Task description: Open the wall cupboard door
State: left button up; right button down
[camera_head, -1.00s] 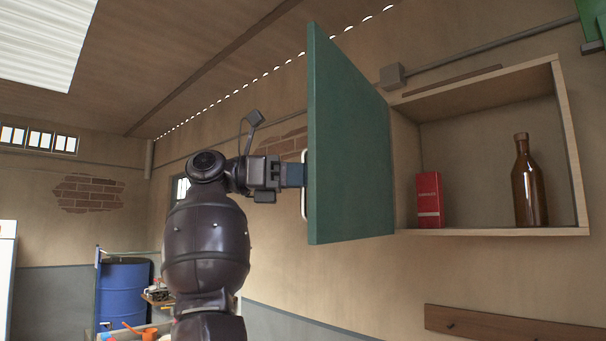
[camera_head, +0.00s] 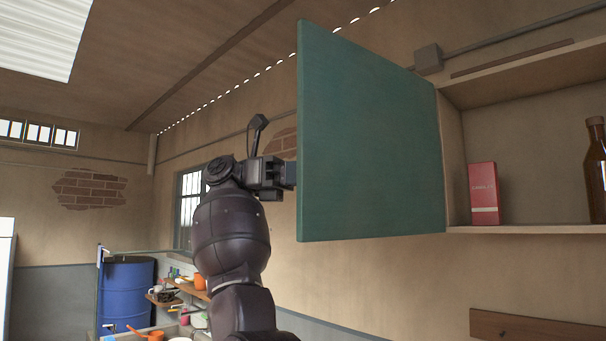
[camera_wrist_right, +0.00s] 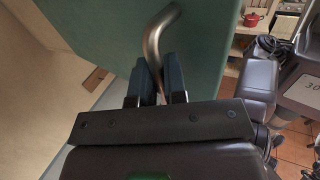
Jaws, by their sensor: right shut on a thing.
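The wall cupboard's green door (camera_head: 370,140) stands wide open, swung out to the left of the cupboard (camera_head: 452,165). My right arm comes up from below, and its gripper (camera_head: 290,174) is at the outer face of the door, with its fingertips partly hidden behind the door edge. In the right wrist view the gripper (camera_wrist_right: 157,85) is shut on the metal bar handle (camera_wrist_right: 155,45) of the green door (camera_wrist_right: 100,35). My left gripper is in neither view.
Inside the cupboard stand a red box (camera_head: 484,194) and a brown bottle (camera_head: 597,170). A wooden rail (camera_head: 535,330) is on the wall below. A blue barrel (camera_head: 128,290) and a cluttered counter are at lower left.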

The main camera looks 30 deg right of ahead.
dwell(0.3)
jog(key=c, duration=1.2)
grip_release()
